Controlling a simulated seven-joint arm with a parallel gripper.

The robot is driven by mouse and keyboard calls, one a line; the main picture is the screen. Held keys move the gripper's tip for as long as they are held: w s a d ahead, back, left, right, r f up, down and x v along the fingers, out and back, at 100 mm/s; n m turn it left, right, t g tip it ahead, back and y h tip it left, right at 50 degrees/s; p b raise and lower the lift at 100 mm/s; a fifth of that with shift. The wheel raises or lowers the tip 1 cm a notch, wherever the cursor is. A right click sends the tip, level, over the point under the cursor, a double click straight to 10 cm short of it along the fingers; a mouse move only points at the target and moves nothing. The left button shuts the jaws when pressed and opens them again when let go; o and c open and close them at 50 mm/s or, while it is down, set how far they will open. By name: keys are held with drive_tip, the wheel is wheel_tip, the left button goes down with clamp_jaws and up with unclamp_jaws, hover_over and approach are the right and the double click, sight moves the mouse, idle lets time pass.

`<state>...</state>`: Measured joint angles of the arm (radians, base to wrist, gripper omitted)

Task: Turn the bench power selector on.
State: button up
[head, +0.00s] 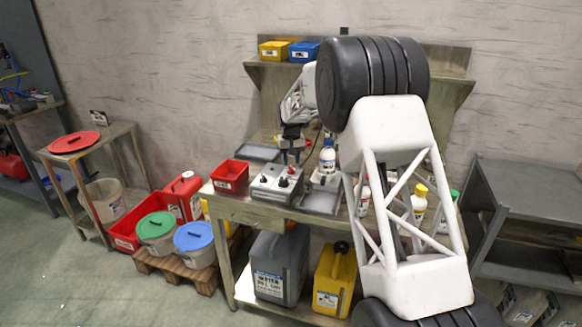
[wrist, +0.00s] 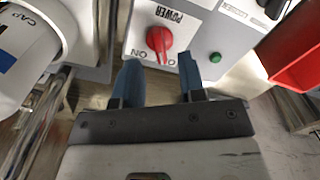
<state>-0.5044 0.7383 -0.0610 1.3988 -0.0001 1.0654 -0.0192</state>
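The power selector is a red knob (wrist: 159,40) on a grey control box (head: 276,184). In the wrist view the word POWER stands upside down above it, with ON at its lower left and a partly hidden mark at its lower right. I cannot tell for sure which mark the knob points to. My gripper (wrist: 158,70) is open and empty, its two blue fingers apart just short of the knob in that picture. In the head view my gripper (head: 292,140) hangs above the back of the box. A green round light or button (wrist: 215,57) is beside the knob.
The box stands on a wooden bench (head: 240,207) between a red bin (head: 230,176) and a grey tray (head: 321,201). A white capped container (wrist: 25,50) is close at the left in the wrist view.

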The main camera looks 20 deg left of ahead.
sight(291, 167)
drive_tip(key=shift+f, duration=1.6)
clamp_jaws()
